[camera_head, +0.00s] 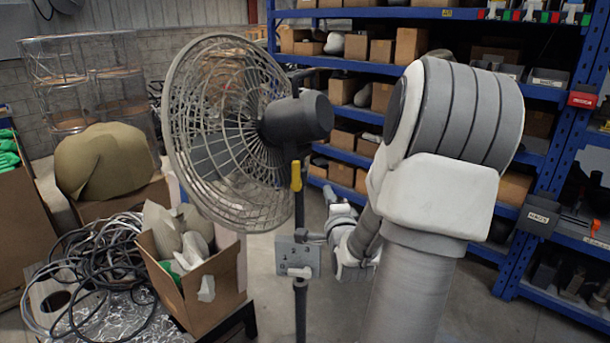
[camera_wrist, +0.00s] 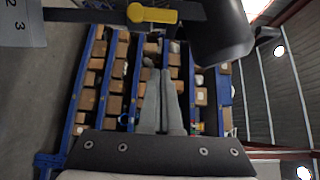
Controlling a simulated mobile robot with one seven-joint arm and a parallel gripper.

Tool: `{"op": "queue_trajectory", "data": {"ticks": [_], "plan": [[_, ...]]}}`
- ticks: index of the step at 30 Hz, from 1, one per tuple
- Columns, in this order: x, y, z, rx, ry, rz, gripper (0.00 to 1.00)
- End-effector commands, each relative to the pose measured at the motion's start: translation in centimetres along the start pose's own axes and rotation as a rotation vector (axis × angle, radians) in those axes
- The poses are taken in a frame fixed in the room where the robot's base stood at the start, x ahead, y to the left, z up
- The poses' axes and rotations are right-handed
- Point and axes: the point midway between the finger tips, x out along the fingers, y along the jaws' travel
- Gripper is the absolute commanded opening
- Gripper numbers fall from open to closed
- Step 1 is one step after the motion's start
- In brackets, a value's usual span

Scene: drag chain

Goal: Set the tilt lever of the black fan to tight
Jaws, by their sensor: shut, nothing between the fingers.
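The black fan (camera_head: 225,130) stands upright on a dark pole, with its round cage facing left and its dark motor housing (camera_head: 298,118) behind. The yellow tilt lever (camera_head: 296,176) sits on the pole just below the motor and points downward in the head view. In the wrist view the yellow lever (camera_wrist: 150,13) lies across the top, beside the dark motor housing (camera_wrist: 220,30). My gripper (camera_head: 329,194) is just right of the pole, slightly below the lever. In the wrist view my gripper's fingers (camera_wrist: 157,68) are together, empty, and apart from the lever.
A grey control box (camera_head: 297,258) is on the pole below the lever; its numbered face shows in the wrist view (camera_wrist: 20,22). A carton of bags (camera_head: 205,285) and coiled cables (camera_head: 95,260) lie left. Blue shelving (camera_head: 555,190) stands behind. Floor right of the pole looks clear.

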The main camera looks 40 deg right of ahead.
Motion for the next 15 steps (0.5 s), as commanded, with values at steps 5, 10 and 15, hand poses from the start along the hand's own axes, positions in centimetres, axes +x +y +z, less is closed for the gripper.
{"op": "queue_trajectory", "data": {"ticks": [5,10,15], "plan": [[0.6,0.0,0.0,0.0,-0.001,0.001,0.0],[3.0,0.0,0.0,0.003,0.0,0.0,0.0],[6.3,-0.1,0.1,0.003,-0.001,0.0,0.0]]}}
